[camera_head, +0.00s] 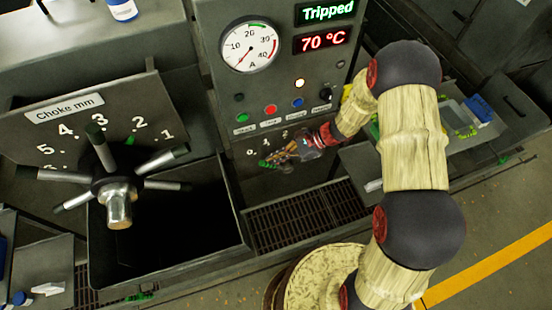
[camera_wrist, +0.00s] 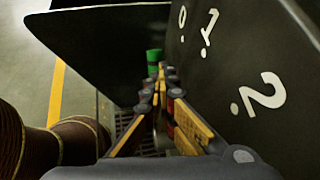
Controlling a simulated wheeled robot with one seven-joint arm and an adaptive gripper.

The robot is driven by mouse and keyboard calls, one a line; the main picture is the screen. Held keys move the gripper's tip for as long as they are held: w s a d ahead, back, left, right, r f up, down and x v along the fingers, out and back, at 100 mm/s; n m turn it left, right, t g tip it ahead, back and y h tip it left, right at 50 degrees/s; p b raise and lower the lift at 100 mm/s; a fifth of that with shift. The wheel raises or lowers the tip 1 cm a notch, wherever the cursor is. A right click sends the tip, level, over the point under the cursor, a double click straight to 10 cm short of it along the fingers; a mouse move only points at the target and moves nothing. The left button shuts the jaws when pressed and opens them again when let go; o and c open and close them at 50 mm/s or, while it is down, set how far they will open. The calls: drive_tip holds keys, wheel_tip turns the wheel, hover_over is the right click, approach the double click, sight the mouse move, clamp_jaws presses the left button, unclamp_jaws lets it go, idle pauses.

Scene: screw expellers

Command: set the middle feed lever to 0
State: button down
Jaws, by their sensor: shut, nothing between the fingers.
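The feed lever shows as a green tip (camera_head: 264,163) low on the grey control panel in the head view. The green end also shows in the wrist view (camera_wrist: 154,57), just beyond my fingertips. My gripper (camera_head: 281,157) is shut and empty, close beside the lever; it also shows in the wrist view (camera_wrist: 160,78). I cannot tell whether the fingers touch the lever. The feed scale (camera_wrist: 210,30) reads 0, 1, 2 on the dark plate. The lever's shaft and pivot are hidden by my fingers, and its exact setting cannot be read.
The panel carries a round ammeter (camera_head: 249,45), a display (camera_head: 325,11) reading "Tripped", and a 70 °C readout (camera_head: 321,40). A spoked choke handwheel (camera_head: 118,190) stands at left. A floor grating (camera_head: 300,219) lies below. A dark plate (camera_wrist: 90,40) stands beside my gripper.

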drive_tip(key=a+r+v, duration=0.1)
drive_tip(key=v, duration=1.2)
drive_tip(key=shift+s+d+r+p, duration=0.2)
drive_tip(key=shift+d+r+p, duration=0.15)
drive_tip(key=shift+r+p, duration=0.1)
drive_tip(key=shift+f, duration=0.1)
drive_tip(key=shift+w, duration=0.1)
drive_tip(key=s+d+n+g+h+b, duration=0.1)
drive_tip(key=s+d+n+h, duration=0.15)
drive_tip(key=s, duration=0.25)
drive_tip(key=s+d+n+g+h, duration=0.1)
drive_tip(key=s+n, duration=0.2)
drive_tip(key=s, duration=0.1)
drive_tip(key=s+d+r+n+t+h+b, duration=0.3)
drive_tip(key=s+r+n+t+h+b, duration=0.4)
drive_tip(key=b, duration=0.8)
drive_tip(key=s+r+n+t, duration=0.1)
drive_tip(key=s+r+n, duration=0.2)
drive_tip(key=s+r, duration=0.1)
drive_tip(key=shift+s+d+b, duration=0.25)
drive_tip(key=shift+s+b, duration=0.05)
drive_tip(key=shift+s, duration=0.3)
drive_tip(key=shift+r, duration=0.1)
